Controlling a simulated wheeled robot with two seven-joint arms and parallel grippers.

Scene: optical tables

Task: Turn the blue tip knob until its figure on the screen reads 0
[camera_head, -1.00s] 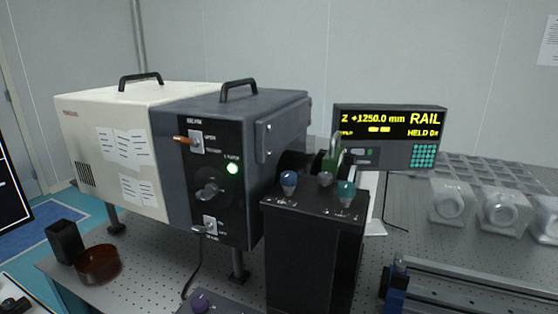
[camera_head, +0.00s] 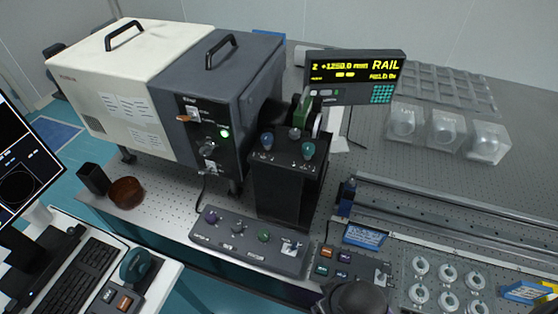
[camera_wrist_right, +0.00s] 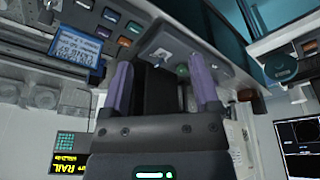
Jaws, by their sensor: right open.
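A blue knob (camera_head: 267,140) stands on top of a black box (camera_head: 285,185), left of a teal knob (camera_head: 308,150) with a grey one between them. A monitor (camera_head: 20,165) at the left edge shows a dark picture with a circle; no figure is readable. My right gripper (camera_wrist_right: 162,85) is open and empty in the right wrist view, its two purple fingers apart. That view looks upside down. My left gripper is not in view.
A grey control panel (camera_head: 249,240) with purple and green knobs lies before the black box. A white and dark instrument housing (camera_head: 215,85) stands behind left. A rail (camera_head: 450,210) and a tray of round parts (camera_head: 445,290) are at right.

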